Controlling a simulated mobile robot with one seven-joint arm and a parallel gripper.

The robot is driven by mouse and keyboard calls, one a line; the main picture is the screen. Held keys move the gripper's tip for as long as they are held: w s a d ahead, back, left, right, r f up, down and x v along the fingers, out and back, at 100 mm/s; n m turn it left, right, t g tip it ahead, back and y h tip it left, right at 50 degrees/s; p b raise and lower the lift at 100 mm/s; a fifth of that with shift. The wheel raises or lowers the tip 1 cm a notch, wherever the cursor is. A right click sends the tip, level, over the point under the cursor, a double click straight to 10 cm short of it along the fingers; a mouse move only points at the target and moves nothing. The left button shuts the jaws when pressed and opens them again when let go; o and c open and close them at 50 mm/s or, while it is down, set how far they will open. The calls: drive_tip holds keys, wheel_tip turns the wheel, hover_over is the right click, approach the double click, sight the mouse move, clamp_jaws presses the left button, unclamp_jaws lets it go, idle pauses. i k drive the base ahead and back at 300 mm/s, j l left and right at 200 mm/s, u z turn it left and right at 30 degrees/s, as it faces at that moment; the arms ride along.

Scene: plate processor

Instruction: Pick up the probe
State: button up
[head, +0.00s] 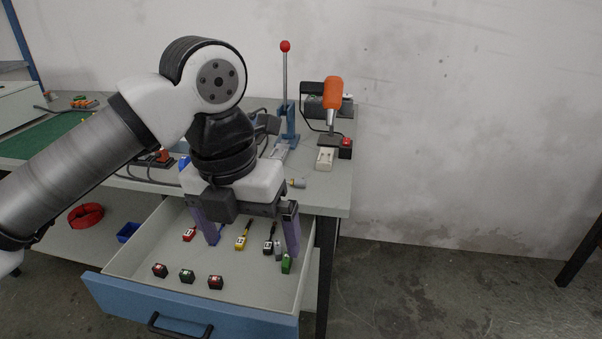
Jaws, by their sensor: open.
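My gripper (253,243) is open, pointing down over the open drawer, with its two purple fingers spread wide and nothing seen between them. I cannot tell for sure which thing is the probe. Slender candidates in the drawer are a yellow tool with a dark tip (241,238) and a black tool (269,240), both in the picture between or behind the fingers. A red tool (190,234) lies left of the left finger. A small grey piece (278,253) and a green piece (286,264) are by the right fingertip. Whether the fingers touch anything is unclear.
On the bench stand a lever press with a red knob (285,47), an orange-handled tool (333,93), a white box (324,158) and a red-topped block (345,149). Open floor lies right.

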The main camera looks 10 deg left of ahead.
sight(302, 182)
drive_tip(key=i, duration=1.25)
